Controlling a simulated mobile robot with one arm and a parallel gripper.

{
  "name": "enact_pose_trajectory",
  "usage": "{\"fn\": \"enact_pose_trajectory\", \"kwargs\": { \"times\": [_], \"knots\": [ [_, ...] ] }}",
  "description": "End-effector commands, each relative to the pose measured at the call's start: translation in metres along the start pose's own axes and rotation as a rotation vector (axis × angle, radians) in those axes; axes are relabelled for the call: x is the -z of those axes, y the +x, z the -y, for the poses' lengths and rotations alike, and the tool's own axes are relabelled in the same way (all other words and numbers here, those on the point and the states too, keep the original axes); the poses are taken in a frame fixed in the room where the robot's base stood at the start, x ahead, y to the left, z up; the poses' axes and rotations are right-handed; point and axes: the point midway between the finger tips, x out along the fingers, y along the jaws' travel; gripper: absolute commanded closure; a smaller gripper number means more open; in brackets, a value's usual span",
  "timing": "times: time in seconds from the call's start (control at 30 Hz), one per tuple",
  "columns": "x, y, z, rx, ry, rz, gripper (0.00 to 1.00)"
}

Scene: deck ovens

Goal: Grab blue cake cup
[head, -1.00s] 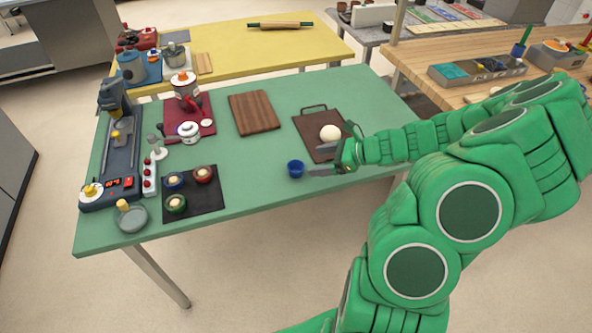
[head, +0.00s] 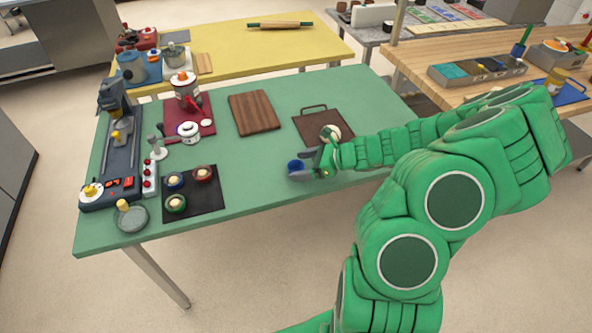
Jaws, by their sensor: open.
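A small empty-looking blue cake cup (head: 294,165) stands on the green table (head: 250,185), near its front edge, right of centre. My gripper (head: 302,165) is open and comes in from the right, with its fingertips at the cup. One finger is on the far side of the cup and the other on the near side, partly covering it. I cannot tell whether either finger touches it. Another blue cup with a pale filling (head: 175,180) sits on the dark mat at left.
The dark mat (head: 213,205) also holds a red cup (head: 204,174) and a green cup (head: 176,203). A brown board (head: 318,118) with a pale dough ball (head: 331,131) lies behind my gripper. A wooden board (head: 254,113) lies farther left. Table between mat and cup is clear.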

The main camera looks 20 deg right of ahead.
Motion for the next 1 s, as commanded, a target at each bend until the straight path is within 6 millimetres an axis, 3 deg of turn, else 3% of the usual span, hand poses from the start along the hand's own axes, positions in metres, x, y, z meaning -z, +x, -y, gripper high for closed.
{"fn": "enact_pose_trajectory", "kwargs": {
  "times": [0.07, 0.4, 0.77, 1.0],
  "knots": [
    [0.000, 0.000, 0.000, 0.000, 0.000, 0.000, 0.23],
    [0.000, 0.000, 0.000, 0.000, 0.000, 0.000, 0.74],
    [-0.003, -0.002, 0.000, 0.000, 0.000, 0.000, 0.74],
    [-0.022, -0.013, 0.000, 0.000, -0.002, -0.001, 0.74]
  ]
}}
